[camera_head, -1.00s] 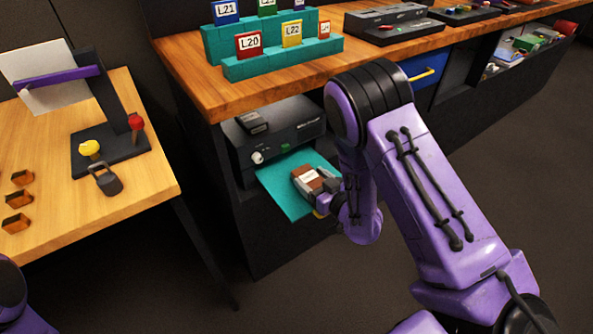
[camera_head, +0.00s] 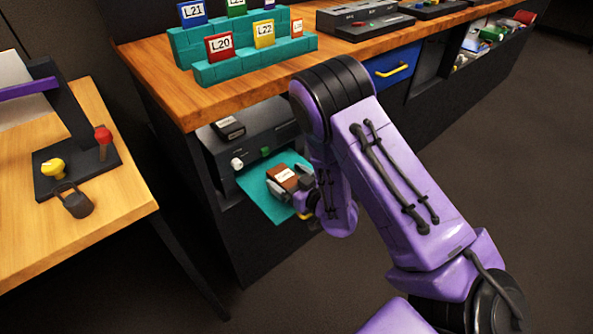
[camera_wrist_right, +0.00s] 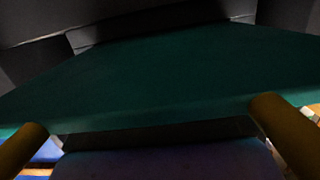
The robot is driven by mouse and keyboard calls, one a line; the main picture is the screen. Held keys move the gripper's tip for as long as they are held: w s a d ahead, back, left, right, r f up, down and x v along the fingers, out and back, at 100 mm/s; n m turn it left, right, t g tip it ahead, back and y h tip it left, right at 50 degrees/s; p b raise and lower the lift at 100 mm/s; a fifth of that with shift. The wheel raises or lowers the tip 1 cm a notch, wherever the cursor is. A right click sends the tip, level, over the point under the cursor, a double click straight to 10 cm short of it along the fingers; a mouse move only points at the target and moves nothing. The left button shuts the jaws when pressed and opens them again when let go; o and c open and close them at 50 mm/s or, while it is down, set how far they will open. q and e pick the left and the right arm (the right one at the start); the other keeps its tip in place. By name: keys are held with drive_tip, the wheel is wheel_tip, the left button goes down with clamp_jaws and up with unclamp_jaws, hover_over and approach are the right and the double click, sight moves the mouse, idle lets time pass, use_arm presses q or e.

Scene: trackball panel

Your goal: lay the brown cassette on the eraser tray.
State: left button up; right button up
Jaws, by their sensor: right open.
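The brown cassette (camera_head: 284,175), with a white label, is at the front right part of the teal eraser tray (camera_head: 258,195). The tray sticks out of a dark machine (camera_head: 262,133) under the counter. My right gripper (camera_head: 290,184) is at the cassette, its grey fingers open on either side of it. From the head view I cannot tell for sure whether the cassette touches the tray. In the right wrist view a dark teal surface fills the middle, between and beyond the open fingers (camera_wrist_right: 152,140); the cassette is not recognisable there. My left gripper is not in view.
The wooden counter (camera_head: 160,83) overhangs the machine. A small black box (camera_head: 228,128) sits on the machine. Teal steps (camera_head: 250,62) with labelled cassettes stand on the counter. The floor at right is clear.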

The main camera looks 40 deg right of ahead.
drive_tip(key=s, duration=0.3)
drive_tip(key=s+r, duration=0.1)
drive_tip(key=s, duration=0.3)
drive_tip(key=s+r, duration=0.1)
drive_tip(key=s, duration=0.3)
drive_tip(key=shift+d, duration=0.4)
drive_tip(key=shift+s+d+f, duration=0.1)
drive_tip(key=shift+s, duration=0.3)
